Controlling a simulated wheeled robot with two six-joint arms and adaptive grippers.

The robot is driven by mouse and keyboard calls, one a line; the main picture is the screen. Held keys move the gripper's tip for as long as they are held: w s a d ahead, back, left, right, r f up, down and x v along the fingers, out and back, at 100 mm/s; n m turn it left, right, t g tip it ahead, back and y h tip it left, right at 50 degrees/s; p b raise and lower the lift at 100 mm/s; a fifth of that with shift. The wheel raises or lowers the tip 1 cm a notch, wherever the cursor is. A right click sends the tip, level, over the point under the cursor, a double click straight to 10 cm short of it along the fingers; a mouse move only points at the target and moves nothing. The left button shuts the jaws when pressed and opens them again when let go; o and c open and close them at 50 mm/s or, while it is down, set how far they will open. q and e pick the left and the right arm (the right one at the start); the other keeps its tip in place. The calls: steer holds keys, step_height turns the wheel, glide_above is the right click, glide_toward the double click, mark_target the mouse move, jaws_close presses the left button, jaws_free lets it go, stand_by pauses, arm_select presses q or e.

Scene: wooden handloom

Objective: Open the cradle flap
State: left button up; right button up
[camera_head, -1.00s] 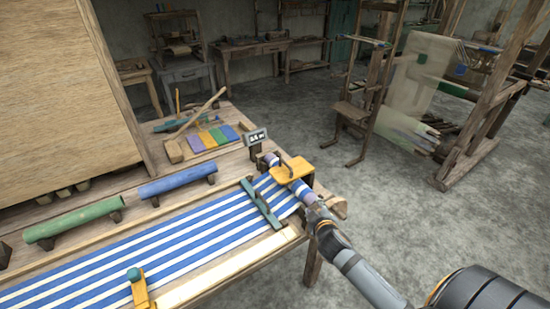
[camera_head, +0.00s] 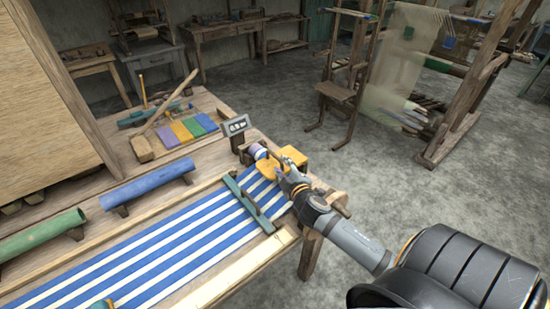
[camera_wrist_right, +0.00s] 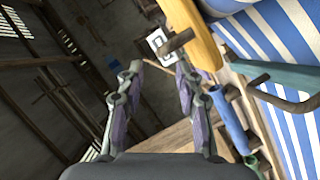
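The cradle flap (camera_head: 292,156) is a yellow-orange plate at the far right end of the striped cloth, over a roll in the cradle. A thin dark handle (camera_head: 274,158) stands on it. My right gripper (camera_head: 285,176) is right at the flap and hides part of it. In the wrist view the gripper (camera_wrist_right: 160,72) has its two fingers apart with nothing between them. The yellow flap (camera_wrist_right: 196,28) and its dark handle (camera_wrist_right: 176,42) lie just beyond the right-hand fingertip. I cannot tell whether they touch.
The blue-and-white striped cloth (camera_head: 175,248) runs along the loom, with a green bar (camera_head: 249,204) across it. A small display (camera_head: 235,126) stands behind the flap. Blue (camera_head: 148,184) and green (camera_head: 42,233) rolls lie left.

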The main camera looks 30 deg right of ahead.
mark_target(277, 159)
steer(key=p+x, duration=0.1)
steer(key=x, duration=0.6)
steer(key=shift+w+p, duration=0.2)
steer(key=shift+p, duration=0.1)
steer(key=shift+w+f, duration=0.1)
steer(key=shift+w, duration=0.05)
arm_select(q)
steer(key=shift+w+r, duration=0.6)
steer(key=shift+r, duration=0.25)
arm_select(e)
steer(key=shift+d, duration=0.1)
steer(key=shift+c, duration=0.4)
arm_select(q)
steer(key=shift+s, duration=0.1)
arm_select(e)
jaws_close()
